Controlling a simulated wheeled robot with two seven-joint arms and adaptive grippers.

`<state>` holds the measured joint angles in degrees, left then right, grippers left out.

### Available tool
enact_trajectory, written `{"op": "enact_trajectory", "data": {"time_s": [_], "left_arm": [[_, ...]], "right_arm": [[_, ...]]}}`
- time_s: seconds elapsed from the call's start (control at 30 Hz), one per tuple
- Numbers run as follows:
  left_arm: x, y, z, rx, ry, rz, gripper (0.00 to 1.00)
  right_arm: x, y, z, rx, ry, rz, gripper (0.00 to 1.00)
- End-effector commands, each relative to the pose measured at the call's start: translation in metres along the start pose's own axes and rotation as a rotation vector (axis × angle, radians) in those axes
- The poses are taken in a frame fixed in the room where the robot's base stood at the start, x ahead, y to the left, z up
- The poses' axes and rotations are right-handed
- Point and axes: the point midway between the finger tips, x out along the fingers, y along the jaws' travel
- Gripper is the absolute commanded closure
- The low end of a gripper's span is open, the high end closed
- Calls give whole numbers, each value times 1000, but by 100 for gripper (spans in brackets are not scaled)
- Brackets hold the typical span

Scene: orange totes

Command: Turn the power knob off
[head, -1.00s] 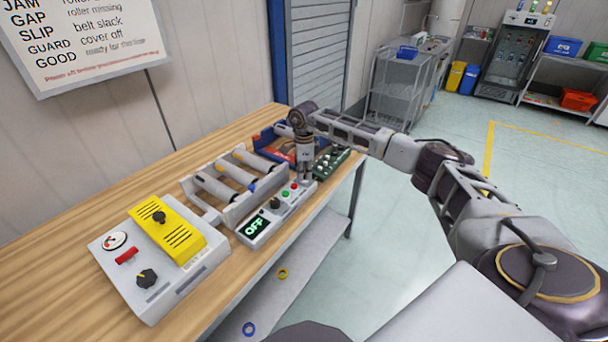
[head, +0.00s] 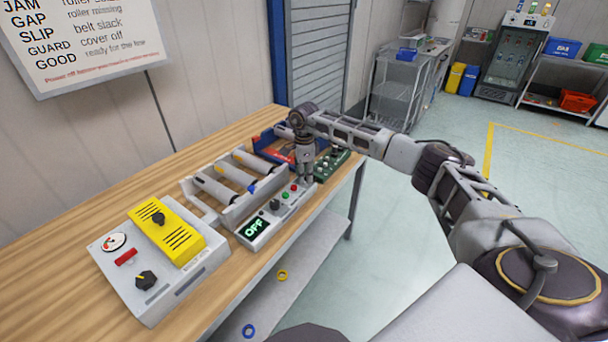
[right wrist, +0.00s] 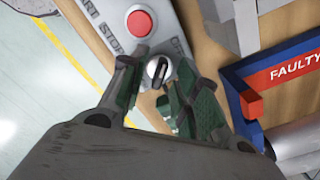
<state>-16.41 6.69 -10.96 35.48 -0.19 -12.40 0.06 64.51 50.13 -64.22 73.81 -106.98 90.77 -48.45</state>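The control panel (head: 262,222) lies along the front edge of the bench, with a lit OFF display (head: 254,229) at its near end. My right gripper (head: 305,181) points down over the panel's far end. The fingers are apart, on either side of the knob, with narrow gaps showing. An OFF label (right wrist: 180,48) is beside the knob. The knob is hidden by the gripper in the head view. My left gripper is out of view.
A red button (right wrist: 139,23) is close to the knob. A roller unit (head: 228,183) stands behind the panel, and a grey box with a yellow cover (head: 165,232) is to the left.

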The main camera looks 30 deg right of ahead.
Motion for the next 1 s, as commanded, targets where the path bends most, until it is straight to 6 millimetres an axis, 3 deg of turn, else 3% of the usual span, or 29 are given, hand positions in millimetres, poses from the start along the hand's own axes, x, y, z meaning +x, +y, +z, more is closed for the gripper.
{"op": "enact_trajectory", "data": {"time_s": [0.27,0.47,1.0], "left_arm": [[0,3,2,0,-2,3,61],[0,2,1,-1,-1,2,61],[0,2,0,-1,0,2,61]], "right_arm": [[-2,0,0,0,0,0,69],[-16,0,0,0,-1,-1,69],[-92,-1,0,0,-1,-2,69]]}}
